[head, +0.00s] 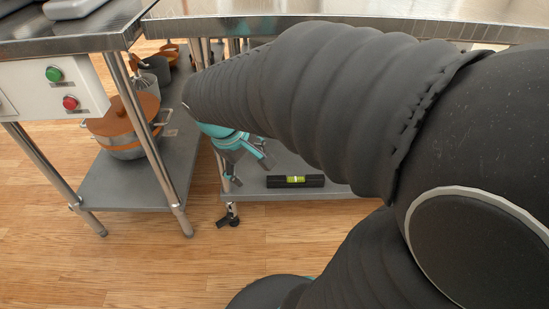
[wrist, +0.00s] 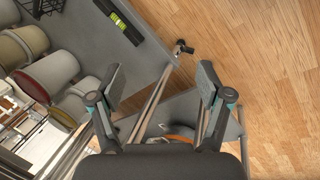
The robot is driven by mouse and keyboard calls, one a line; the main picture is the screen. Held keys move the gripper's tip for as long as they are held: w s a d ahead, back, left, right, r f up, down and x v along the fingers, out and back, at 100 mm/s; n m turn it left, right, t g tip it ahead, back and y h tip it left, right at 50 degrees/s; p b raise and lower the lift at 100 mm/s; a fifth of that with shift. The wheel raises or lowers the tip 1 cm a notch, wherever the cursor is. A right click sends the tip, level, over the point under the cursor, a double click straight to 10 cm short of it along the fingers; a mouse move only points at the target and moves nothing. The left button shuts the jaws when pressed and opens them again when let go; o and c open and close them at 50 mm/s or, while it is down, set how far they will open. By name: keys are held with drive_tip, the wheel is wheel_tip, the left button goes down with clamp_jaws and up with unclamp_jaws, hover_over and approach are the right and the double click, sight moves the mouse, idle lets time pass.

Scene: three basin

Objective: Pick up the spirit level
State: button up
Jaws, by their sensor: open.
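The spirit level (head: 295,181) is a black bar with a yellow-green vial. It lies flat near the front edge of the grey lower shelf (head: 330,191) in the head view. In the wrist view the spirit level (wrist: 119,22) shows at the top, left of centre, with its upper end near the frame edge. My gripper (wrist: 158,82) is open and empty, its two fingers spread wide. In the head view my gripper (head: 243,150) is partly hidden behind my black-sleeved arm, a little above and left of the spirit level. The gripper and the level are apart.
Several pots (wrist: 51,72) stand on the shelf at left in the wrist view. A neighbouring lower shelf (head: 120,190) holds an orange-lidded pot (head: 122,125). Metal table legs (head: 150,145) and a caster (head: 229,217) stand nearby. A steel tabletop (head: 230,26) overhangs the shelf. The wooden floor in front is clear.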

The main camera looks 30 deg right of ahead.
drive_tip(key=w+d+f+n+g+h, duration=0.45)
drive_tip(key=w+d+f, duration=0.25)
drive_tip(key=w+f, duration=0.4)
drive_tip(key=n+t+h+p, duration=0.2)
drive_tip(key=n+h, duration=0.3)
drive_tip(key=n, duration=0.3)
approach(293, 177)
drive_tip(key=d+f, duration=0.2)
drive_tip(key=shift+s+d+g+h, duration=0.1)
drive_tip(key=shift+d+g+h, duration=0.15)
drive_tip(key=shift+d+g, duration=0.15)
drive_tip(key=shift+x, duration=2.85)
drive_tip(key=shift+r, duration=0.1)
drive_tip(key=c, duration=1.4)
